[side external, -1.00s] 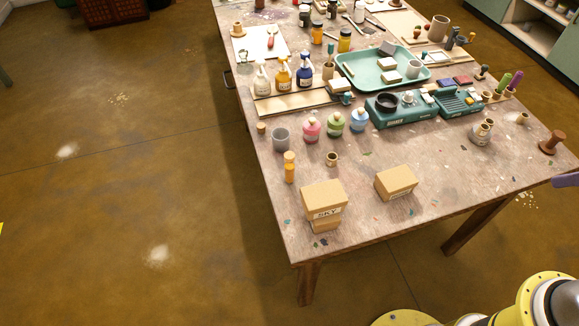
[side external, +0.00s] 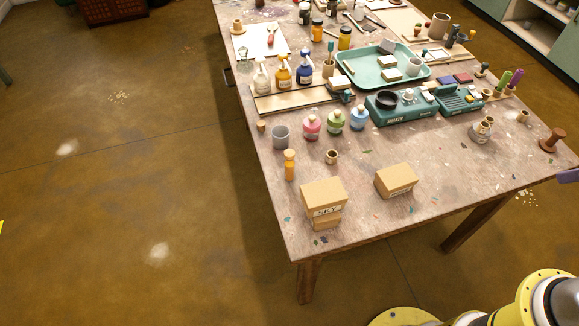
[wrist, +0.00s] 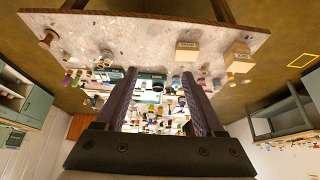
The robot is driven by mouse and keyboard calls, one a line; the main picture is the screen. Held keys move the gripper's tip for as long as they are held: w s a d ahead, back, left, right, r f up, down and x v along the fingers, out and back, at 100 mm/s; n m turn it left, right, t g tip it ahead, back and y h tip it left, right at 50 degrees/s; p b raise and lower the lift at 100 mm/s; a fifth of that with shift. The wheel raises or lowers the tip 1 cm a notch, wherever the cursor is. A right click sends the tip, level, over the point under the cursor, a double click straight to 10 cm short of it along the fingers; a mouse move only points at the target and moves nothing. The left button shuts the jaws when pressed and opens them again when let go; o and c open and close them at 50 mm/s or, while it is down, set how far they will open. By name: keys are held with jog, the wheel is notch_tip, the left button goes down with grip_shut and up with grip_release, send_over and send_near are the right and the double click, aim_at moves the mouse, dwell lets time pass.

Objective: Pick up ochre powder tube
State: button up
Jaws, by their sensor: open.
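The ochre powder tube (side external: 289,168) stands upright near the left edge of the table in the side view, an orange tube with a tan cork-like top. In the wrist view I cannot pick the tube out with certainty. My gripper (wrist: 160,88) is open in the wrist view, with two dark purple fingers spread and nothing between them. A purple finger tip shows at the right edge of the side view, far from the tube.
A second cardboard box (side external: 396,181) stands right of the SKY box. A small brown pot (side external: 331,157) stands right of the tube. Pink (side external: 312,128), green (side external: 336,121) and blue bottles (side external: 358,118) stand behind. The table's front right is mostly clear, with a wooden spool (side external: 552,140) at the edge.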

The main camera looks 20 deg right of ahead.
jog(key=w+a+r+m, duration=0.3)
jog(key=w+r+m, duration=0.8)
jog(key=r+m, duration=0.25)
jog(key=w+a+m+g+y, duration=0.15)
jog(key=w+a+m, duration=0.6)
jog(key=w, duration=0.75)
jog(key=n+g+h, duration=0.2)
jog(key=g, duration=0.2)
send_over(289, 163)
jog(key=w, duration=0.1)
jog(key=shift+y, duration=0.25)
jog(key=f, duration=2.7)
jog(key=shift+w+d+f, duration=0.2)
jog(key=shift+f, duration=0.05)
notch_tip(289, 163, down, 13)
jog(key=shift+s+f, duration=0.15)
